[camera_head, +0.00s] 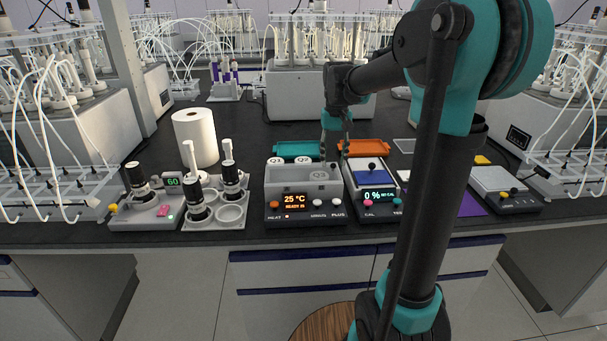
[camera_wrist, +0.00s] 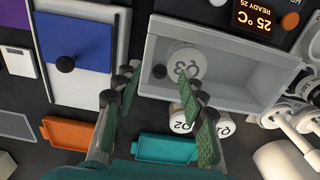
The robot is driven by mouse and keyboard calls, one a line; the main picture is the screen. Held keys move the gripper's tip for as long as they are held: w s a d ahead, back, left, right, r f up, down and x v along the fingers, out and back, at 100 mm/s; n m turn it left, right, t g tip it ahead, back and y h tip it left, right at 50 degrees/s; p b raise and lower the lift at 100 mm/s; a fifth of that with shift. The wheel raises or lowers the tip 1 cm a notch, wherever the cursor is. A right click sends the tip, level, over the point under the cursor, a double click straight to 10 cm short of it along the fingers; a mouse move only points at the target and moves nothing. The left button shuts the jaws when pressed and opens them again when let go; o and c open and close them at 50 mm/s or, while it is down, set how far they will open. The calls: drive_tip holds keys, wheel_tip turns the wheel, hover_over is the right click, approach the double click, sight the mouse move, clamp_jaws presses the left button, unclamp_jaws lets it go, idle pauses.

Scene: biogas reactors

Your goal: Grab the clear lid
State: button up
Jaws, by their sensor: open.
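A small dark knob (camera_wrist: 159,71) shows in the wrist view over the grey bath (camera_wrist: 240,92). It seems to belong to the clear lid, whose outline I can hardly make out against the bath. A white-capped jar marked Q3 (camera_wrist: 187,66) shows inside the bath beside the knob. In the head view the bath stands on the heater (camera_head: 290,206) that reads 25 °C. My gripper (camera_head: 335,153) is open and empty above the bath's back right. In the wrist view its fingers (camera_wrist: 156,78) lie either side of the knob, with no contact visible.
Behind the bath lie a teal tray (camera_head: 296,150), an orange tray (camera_head: 364,147) and a greyish see-through plate (camera_head: 405,146). Jars Q2 (camera_wrist: 181,120) and Q1 (camera_wrist: 224,126) stand close behind. A scale (camera_head: 376,194) is right of the heater, a paper roll (camera_head: 196,138) left.

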drive_tip(key=shift+f, duration=0.85)
drive_tip(key=shift+c, duration=0.2)
clamp_jaws()
